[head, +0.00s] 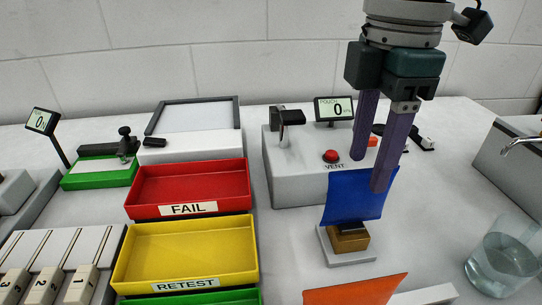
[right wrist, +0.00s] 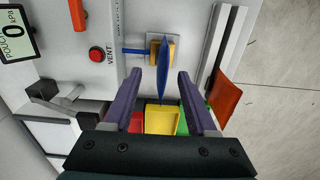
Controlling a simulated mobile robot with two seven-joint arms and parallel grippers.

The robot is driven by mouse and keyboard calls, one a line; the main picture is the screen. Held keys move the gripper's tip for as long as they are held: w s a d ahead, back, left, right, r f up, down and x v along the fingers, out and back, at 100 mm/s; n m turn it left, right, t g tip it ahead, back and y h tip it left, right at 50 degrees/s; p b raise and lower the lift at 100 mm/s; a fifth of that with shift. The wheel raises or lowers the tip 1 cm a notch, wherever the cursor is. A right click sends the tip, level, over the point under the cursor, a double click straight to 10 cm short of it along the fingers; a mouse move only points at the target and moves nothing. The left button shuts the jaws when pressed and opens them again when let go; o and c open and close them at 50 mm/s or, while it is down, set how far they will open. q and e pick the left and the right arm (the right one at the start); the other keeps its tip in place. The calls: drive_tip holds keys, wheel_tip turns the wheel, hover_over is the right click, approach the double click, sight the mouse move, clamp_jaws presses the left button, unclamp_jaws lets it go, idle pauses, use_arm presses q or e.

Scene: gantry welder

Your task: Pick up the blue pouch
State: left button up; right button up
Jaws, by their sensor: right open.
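The blue pouch (head: 352,198) stands upright, its lower edge at a small brown block (head: 349,240) on a white base. My right gripper (head: 369,172) comes down from above and is open, with its purple fingers at the pouch's upper part. In the right wrist view the pouch (right wrist: 163,75) shows edge-on as a thin blue strip between the two spread fingers of my right gripper (right wrist: 159,75). A gap shows on each side of it. One finger covers part of the pouch's upper right in the head view. My left gripper is not in view.
A grey box with a red VENT button (head: 331,156) stands behind the pouch. A red FAIL tray (head: 188,186) and a yellow RETEST tray (head: 185,251) lie to the left. An orange pouch-like sheet (head: 355,291) is in front. A glass of water (head: 502,262) stands at right.

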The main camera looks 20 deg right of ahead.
sight(355, 210)
drive_tip(key=f, duration=0.5)
drive_tip(key=f+b, duration=0.1)
drive_tip(key=f, duration=0.1)
drive_tip(key=shift+s+a+f, duration=0.25)
drive_tip(key=shift+a+f, duration=0.05)
drive_tip(key=shift+f, duration=0.3)
drive_tip(key=shift+f, duration=0.2)
clamp_jaws()
idle(0.4)
